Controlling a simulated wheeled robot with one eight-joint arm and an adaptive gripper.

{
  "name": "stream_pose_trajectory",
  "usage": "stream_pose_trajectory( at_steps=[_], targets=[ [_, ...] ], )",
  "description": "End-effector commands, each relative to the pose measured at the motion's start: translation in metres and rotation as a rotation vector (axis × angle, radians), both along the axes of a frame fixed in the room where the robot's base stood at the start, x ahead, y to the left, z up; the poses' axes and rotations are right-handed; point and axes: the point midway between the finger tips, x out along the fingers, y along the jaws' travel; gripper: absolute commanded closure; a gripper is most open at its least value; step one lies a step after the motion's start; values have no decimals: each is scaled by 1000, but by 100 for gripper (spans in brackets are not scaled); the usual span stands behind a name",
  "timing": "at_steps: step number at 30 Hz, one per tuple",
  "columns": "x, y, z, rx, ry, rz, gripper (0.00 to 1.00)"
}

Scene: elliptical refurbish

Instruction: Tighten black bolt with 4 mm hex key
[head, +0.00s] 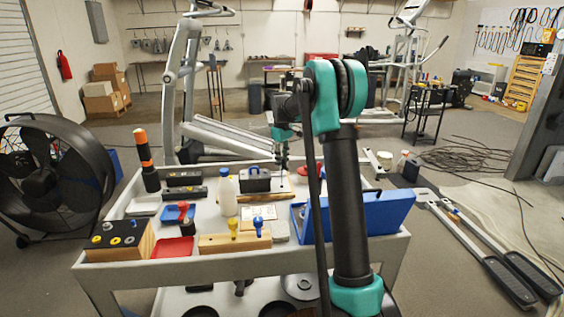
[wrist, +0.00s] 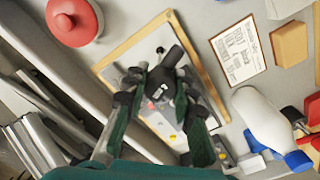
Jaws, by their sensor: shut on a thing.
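My gripper (wrist: 163,88) is shut on a dark, thick-ended thing (wrist: 176,58) in the wrist view. It looks like a black tool handle, but its lower part is hidden between the fingers. The gripper is over a wood-framed white tray (wrist: 205,72) with small parts on it. A printed card (wrist: 239,50) lies beside the tray. I cannot make out the black bolt in either view.
A fan (head: 50,185) stands left.

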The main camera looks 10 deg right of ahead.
Motion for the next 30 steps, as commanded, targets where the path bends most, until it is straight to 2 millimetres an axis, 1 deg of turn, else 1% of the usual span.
stream_pose_trajectory(
  at_steps=[9, 19, 30],
  targets=[
    [0, 0, -1, 0, 0, -1, 100],
    [0, 0, -7, 0, 0, -1, 100],
    [0, 0, -8, 0, 0, -1, 100]
  ],
)
